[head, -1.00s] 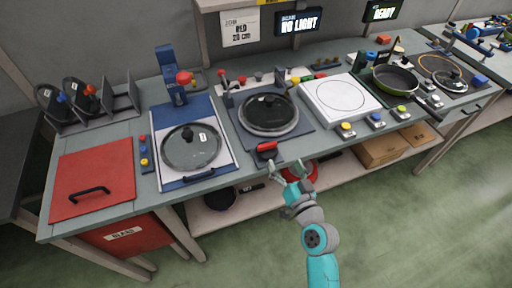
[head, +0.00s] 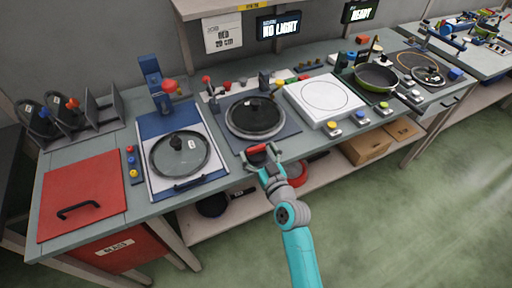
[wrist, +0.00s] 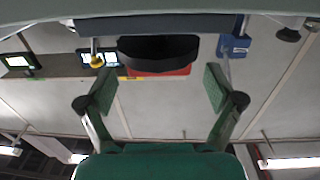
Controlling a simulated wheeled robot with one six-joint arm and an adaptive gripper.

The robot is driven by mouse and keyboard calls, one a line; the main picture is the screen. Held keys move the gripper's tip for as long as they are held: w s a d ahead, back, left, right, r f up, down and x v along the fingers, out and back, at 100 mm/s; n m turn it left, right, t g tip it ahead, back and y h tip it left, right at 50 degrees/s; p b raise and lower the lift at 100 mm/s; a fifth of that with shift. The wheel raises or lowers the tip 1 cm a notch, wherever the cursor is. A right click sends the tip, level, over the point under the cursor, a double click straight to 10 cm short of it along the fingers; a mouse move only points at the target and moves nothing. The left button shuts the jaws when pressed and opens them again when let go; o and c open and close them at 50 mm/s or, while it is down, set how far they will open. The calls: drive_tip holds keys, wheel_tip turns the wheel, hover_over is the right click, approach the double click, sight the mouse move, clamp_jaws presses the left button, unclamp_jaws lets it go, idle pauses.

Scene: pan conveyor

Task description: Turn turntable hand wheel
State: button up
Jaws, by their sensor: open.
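The turntable (head: 290,128) is a dark square base at the bench's middle, carrying a round pan with a glass lid (head: 255,114). Its hand wheel (head: 257,148), a dark piece with a red grip, sits at the base's front edge. My gripper (head: 263,156) is at the bench's front edge, its fingers spread around the red grip in the head view. In the wrist view my gripper (wrist: 160,92) is open, with nothing between the fingertips. A black part with red below it, apparently the hand wheel (wrist: 158,50), lies ahead between them. Contact cannot be told.
A blue-framed station with a lidded pan (head: 180,155) stands left, beside a red hatch (head: 83,190). A white plate (head: 325,98) with coloured buttons in front is right. A lower shelf (head: 315,175) holds pans and cardboard boxes (head: 366,148).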

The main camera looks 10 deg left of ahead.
drive_tip(key=shift+x, duration=0.9)
drive_tip(key=c, duration=1.2)
drive_tip(key=shift+o, duration=0.2)
